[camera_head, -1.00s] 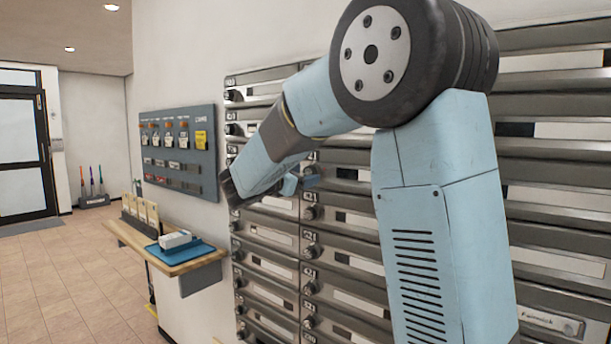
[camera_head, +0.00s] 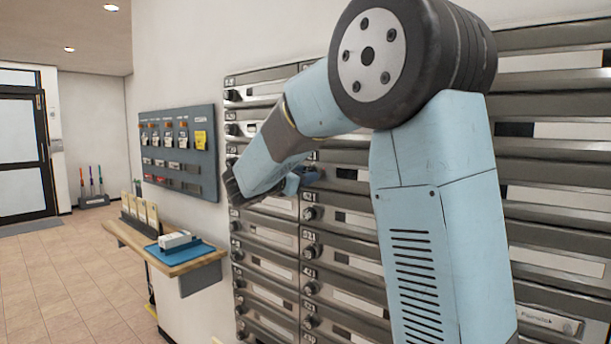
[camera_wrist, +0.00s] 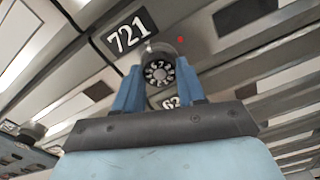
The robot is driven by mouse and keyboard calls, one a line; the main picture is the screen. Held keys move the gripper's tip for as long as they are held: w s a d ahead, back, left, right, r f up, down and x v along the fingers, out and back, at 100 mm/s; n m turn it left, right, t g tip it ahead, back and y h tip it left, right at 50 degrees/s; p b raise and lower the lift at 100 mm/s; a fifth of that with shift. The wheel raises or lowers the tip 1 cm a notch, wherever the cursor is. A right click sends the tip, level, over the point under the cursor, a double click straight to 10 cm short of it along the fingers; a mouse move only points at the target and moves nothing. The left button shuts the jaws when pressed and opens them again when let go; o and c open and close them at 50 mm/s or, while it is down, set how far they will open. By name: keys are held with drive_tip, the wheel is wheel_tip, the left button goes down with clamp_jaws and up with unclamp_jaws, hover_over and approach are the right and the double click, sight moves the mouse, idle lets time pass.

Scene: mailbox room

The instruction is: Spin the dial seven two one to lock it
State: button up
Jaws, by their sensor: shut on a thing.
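The dial (camera_wrist: 158,72) shows in the wrist view as a round black knob with white digits around its face. It sits just below a black plate reading 721 (camera_wrist: 128,34), on a grey mailbox front. My gripper (camera_wrist: 158,88) is shut on the dial, with one blue finger on each side of it. In the head view my gripper (camera_head: 296,182) is at the mailbox wall, partly behind my forearm, and the dial is hidden there. A small red dot (camera_wrist: 180,40) lies to the upper right of the dial.
Rows of grey mailboxes (camera_head: 268,238) with dark knobs fill the wall. Another number plate (camera_wrist: 171,103) is below the dial, partly covered. A blue key board (camera_head: 178,152) hangs left, above a wooden shelf (camera_head: 190,262) with a white box (camera_head: 175,240).

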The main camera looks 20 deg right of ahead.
drive_tip(key=shift+d, duration=0.1)
drive_tip(key=shift+c, duration=0.2)
drive_tip(key=shift+m, duration=0.5)
drive_tip(key=shift+a+f+m, duration=0.1)
drive_tip(key=shift+f+m, duration=0.05)
drive_tip(key=shift+m, duration=8.3)
drive_tip(key=shift+a+f+m, duration=0.1)
drive_tip(key=shift+f+m, duration=0.05)
drive_tip(key=shift+m, duration=8.3)
